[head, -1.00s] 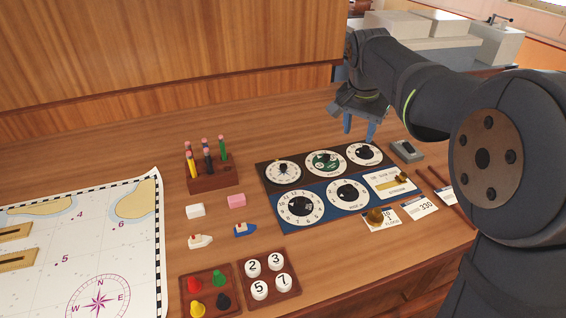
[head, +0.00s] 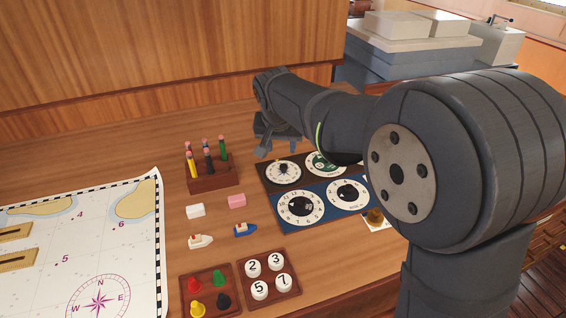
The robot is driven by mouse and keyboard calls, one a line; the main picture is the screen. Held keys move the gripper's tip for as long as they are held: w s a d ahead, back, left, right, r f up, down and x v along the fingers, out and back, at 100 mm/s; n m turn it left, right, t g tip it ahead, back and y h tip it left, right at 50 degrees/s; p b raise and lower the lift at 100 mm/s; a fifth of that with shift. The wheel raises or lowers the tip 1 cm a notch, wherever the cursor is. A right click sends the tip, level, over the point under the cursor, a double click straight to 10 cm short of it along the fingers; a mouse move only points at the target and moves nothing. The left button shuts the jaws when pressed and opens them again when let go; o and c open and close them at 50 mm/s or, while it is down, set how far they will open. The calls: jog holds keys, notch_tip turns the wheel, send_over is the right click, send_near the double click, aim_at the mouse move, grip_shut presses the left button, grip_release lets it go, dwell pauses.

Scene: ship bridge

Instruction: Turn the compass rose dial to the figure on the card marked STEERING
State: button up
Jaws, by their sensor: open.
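My gripper (head: 276,148) is open and empty, pointing down just behind and above the top-left dial (head: 283,172). This white dial has a dark, star-like centre and seems to be the compass rose; its small markings are too fine to read. To its right is a dial with a green centre (head: 325,164), partly covered by my arm. The card reading 330, seen earlier at the right of the panel, is hidden behind my arm now. Which card is marked STEERING I cannot read.
Two white dials (head: 301,207) (head: 348,194) sit on the blue front panel. A brass knob (head: 375,216) rests on a card. A pen block (head: 211,178), erasers, toy boats and peg trays stand left and in front. The chart (head: 130,250) lies far left.

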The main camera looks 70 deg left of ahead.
aim_at(283, 166)
jog(key=x, duration=1)
jog(key=shift+d, duration=0.1)
jog(key=shift+c, duration=0.2)
grip_shut()
